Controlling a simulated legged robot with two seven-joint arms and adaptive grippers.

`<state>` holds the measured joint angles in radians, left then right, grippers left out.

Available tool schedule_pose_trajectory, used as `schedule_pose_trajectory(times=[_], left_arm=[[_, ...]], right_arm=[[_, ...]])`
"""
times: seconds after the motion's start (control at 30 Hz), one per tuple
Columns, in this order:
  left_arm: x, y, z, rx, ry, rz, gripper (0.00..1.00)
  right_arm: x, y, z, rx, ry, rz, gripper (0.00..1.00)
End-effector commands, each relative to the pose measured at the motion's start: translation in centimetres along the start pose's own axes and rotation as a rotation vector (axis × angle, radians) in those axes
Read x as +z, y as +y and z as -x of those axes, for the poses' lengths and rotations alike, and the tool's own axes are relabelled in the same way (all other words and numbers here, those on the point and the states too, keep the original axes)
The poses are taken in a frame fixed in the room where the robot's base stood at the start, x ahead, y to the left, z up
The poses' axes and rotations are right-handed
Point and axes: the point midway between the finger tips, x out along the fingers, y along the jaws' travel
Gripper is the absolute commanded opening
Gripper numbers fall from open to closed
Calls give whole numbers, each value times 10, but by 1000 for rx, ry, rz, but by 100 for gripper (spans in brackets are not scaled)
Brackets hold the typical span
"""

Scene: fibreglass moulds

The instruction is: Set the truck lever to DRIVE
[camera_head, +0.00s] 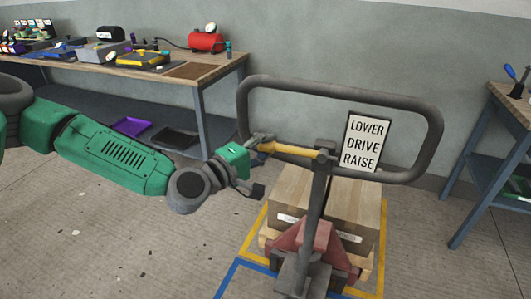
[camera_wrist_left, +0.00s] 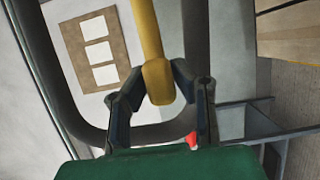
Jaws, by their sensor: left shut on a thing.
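The yellow lever (camera_head: 292,149) sticks out to the left from the pallet truck's upright post (camera_head: 318,195), inside the dark handle loop (camera_head: 340,90). It lies close to level in the head view. A sign (camera_head: 363,142) on the loop's right side reads LOWER, DRIVE, RAISE from top to bottom. My left gripper (camera_head: 261,145) is shut on the lever's free left end. In the left wrist view, the gripper (camera_wrist_left: 160,85) has its dark fingers on both sides of the lever's yellow tip (camera_wrist_left: 158,78). My right gripper is out of view.
Cardboard boxes (camera_head: 350,210) sit on the truck's pallet inside a yellow floor outline. A workbench (camera_head: 185,75) with tools and a red tank (camera_head: 206,41) stands at the back left. Another bench (camera_head: 515,105) stands at the right.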

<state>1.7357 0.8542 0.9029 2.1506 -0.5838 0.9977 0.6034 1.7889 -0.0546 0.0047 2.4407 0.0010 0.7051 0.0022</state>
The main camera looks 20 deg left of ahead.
Motion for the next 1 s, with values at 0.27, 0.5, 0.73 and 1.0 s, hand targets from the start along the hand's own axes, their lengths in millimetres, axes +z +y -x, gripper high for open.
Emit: schedule_pose_trajectory(times=[0.27, 0.5, 0.73, 1.0], left_arm=[[5, 1, 0, 6, -14, 11, 0], [4, 1, 0, 7, -10, 10, 41], [0, 0, 1, 7, -5, 12, 41], [-2, 0, 33, 7, -3, 15, 41]], right_arm=[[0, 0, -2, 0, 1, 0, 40], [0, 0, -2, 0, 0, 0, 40], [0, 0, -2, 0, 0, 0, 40], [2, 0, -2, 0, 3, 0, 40]])
